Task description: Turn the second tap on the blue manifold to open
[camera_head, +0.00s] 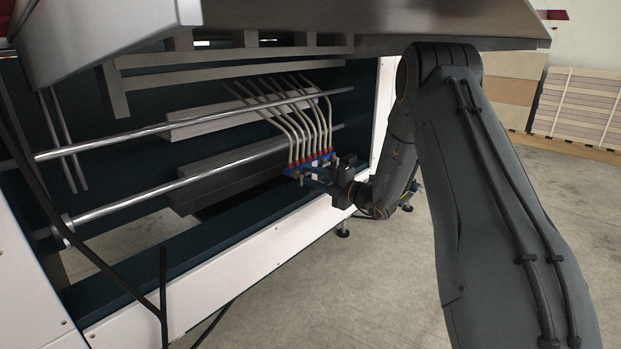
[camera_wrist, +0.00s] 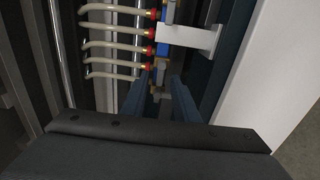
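The blue manifold (camera_head: 316,163) sits inside the machine frame, with red fittings and several beige hoses rising from it. It also shows in the wrist view (camera_wrist: 163,48), partly covered by a light bracket. My gripper (camera_head: 318,181) reaches in from the right, close beside the manifold's near side. In the wrist view its two blue-grey fingers (camera_wrist: 160,77) stand apart. A small grey-brown tap (camera_wrist: 157,92) shows in the gap between them; I cannot tell whether either finger touches it. Which tap in the row this is, and its handle angle, are unclear.
The light bracket (camera_wrist: 188,38) stands just right of the manifold. The hoses (camera_wrist: 115,50) lie to its left. Shiny rods (camera_head: 180,183) cross the machine bay, and a white side panel (camera_head: 250,252) runs along its front. Open concrete floor (camera_head: 400,270) lies to the right.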

